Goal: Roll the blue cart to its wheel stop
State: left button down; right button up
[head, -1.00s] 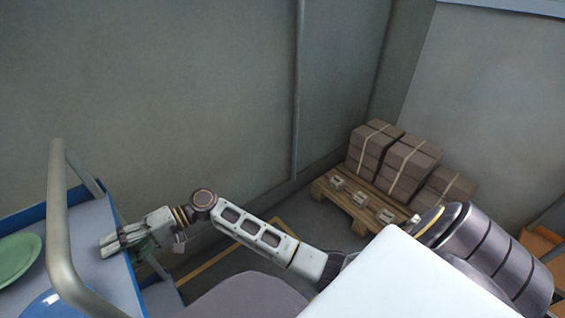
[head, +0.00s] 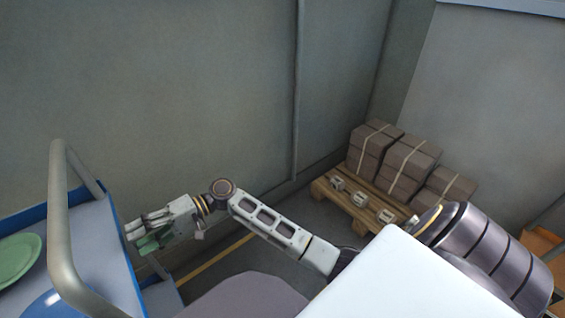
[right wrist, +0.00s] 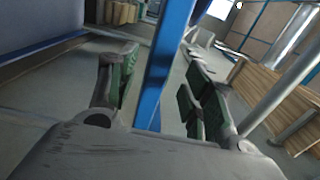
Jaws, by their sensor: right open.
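The blue cart (head: 125,258) is at the lower left of the head view, with a grey tubular handle (head: 62,225) and a green plate (head: 17,257) and a blue plate (head: 42,305) on its grey top. My right gripper (head: 135,238) is open and empty, just right of the cart's blue edge. In the right wrist view, a blue upright post (right wrist: 165,65) of the cart shows between the open green-padded fingers (right wrist: 160,90); I cannot tell its depth or any contact. The wheel stop is not identifiable. My left gripper is not in view.
A wooden pallet (head: 350,208) with strapped brown boxes (head: 405,160) stands by the right wall. A yellow floor line (head: 215,259) runs below my right arm. Grey walls close off the back. A wooden slatted thing (right wrist: 268,92) stands at right in the wrist view.

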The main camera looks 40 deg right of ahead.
jog(key=d, duration=0.6)
jog(key=shift+d, duration=0.2)
dwell(0.5)
